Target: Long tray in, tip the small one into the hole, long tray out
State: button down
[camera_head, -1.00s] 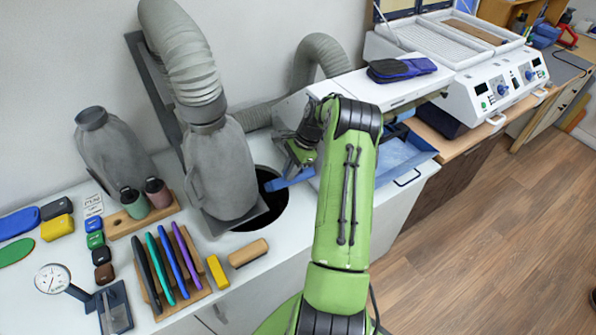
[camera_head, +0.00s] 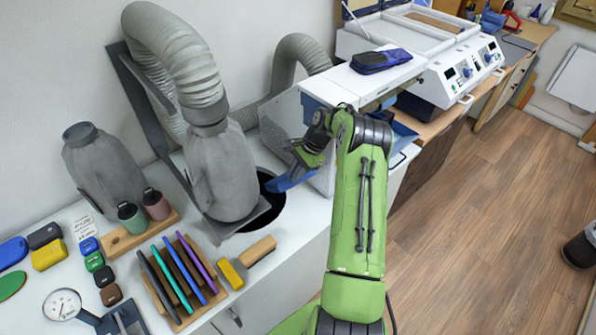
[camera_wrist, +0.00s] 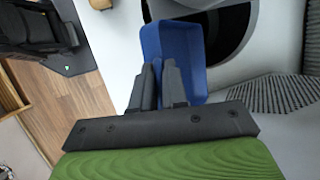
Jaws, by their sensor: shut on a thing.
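My gripper (camera_wrist: 160,88) is shut on the end of a small blue tray (camera_wrist: 178,42). In the head view my gripper (camera_head: 299,163) holds this small tray (camera_head: 284,182) tilted, with its far end down over the right edge of the dark round hole (camera_head: 262,214) in the white counter. The hole also shows beside the tray in the wrist view (camera_wrist: 237,22). I cannot make out any contents in the tray. A blue piece that looks like the long tray (camera_head: 402,138) shows under the white machine on the right, mostly hidden by my arm.
A grey bag (camera_head: 222,172) with a thick hose stands close left of the hole. The white machine (camera_head: 365,82) bears a dark blue pad (camera_head: 380,60). A rack of coloured tools (camera_head: 182,275) and a tan block (camera_head: 257,250) lie in front on the counter (camera_head: 290,232).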

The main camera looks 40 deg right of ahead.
jog(key=s+f+t+b, duration=0.2)
jog(key=s+f+b, duration=0.2)
jog(key=b, duration=0.1)
jog(key=s+f+n+t+b, duration=0.1)
jog(key=s+f+t+b, duration=0.2)
jog(key=b, duration=0.3)
jog(key=s+f+n+t+b, duration=0.1)
jog(key=s+f+t+b, duration=0.2)
jog(key=s+f+b, duration=0.2)
jog(key=shift+f+b, duration=0.35)
jog(key=shift+b, duration=0.3)
jog(key=shift+s+r, duration=0.1)
